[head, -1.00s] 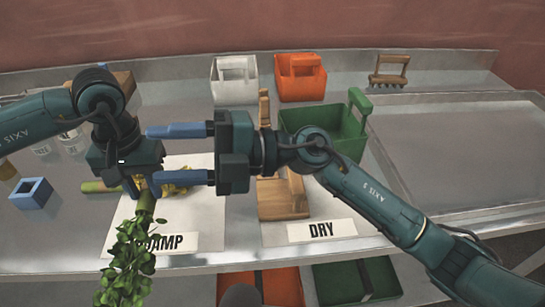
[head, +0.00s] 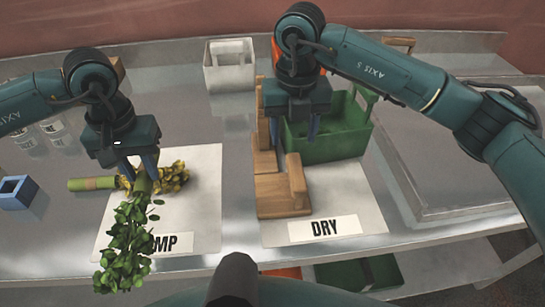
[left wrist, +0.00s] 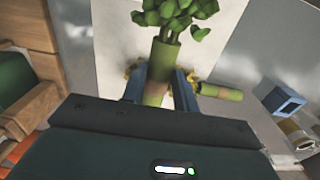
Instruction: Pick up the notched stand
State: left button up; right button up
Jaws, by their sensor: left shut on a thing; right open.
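A wooden stand (head: 283,193), which appears to be the notched stand, sits on the white DRY mat (head: 345,205). It has a flat base, a tall post at the back left and a shorter upright at the right. My right gripper (head: 299,133) points down, open and empty, above and behind the base, in front of the green carrier. Whether it touches the stand's post is unclear. My left gripper (head: 141,172) is shut on a leafy green bunch (head: 128,235) by its stem, over the DAMP mat (head: 205,190). The bunch also shows in the left wrist view (left wrist: 165,55).
A green carrier (head: 335,140) stands just behind the wooden stand. A second bunch with yellow flowers (head: 90,184) lies beneath my left gripper. A blue square holder (head: 17,192) is at left. A white carrier (head: 230,65) stands at the back. The right tray (head: 460,150) has bare surface.

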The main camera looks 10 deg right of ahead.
aim_at(291, 156)
pick_arm(q)
notch_tip(291, 156, down, 3)
jog(key=shift+f+b, duration=0.1)
jog(key=shift+b, duration=1.15)
pick_arm(e)
notch_tip(291, 156, down, 6)
jog(key=shift+r, duration=0.2)
pick_arm(q)
notch_tip(291, 156, down, 3)
jog(key=b, duration=0.2)
jog(key=shift+b, duration=0.35)
pick_arm(e)
jog(key=f, duration=0.5)
jog(key=shift+w+d+f, duration=0.1)
jog(key=shift+w+d, duration=0.1)
pick_arm(q)
jog(key=shift+r, duration=0.2)
pick_arm(e)
grip_shut()
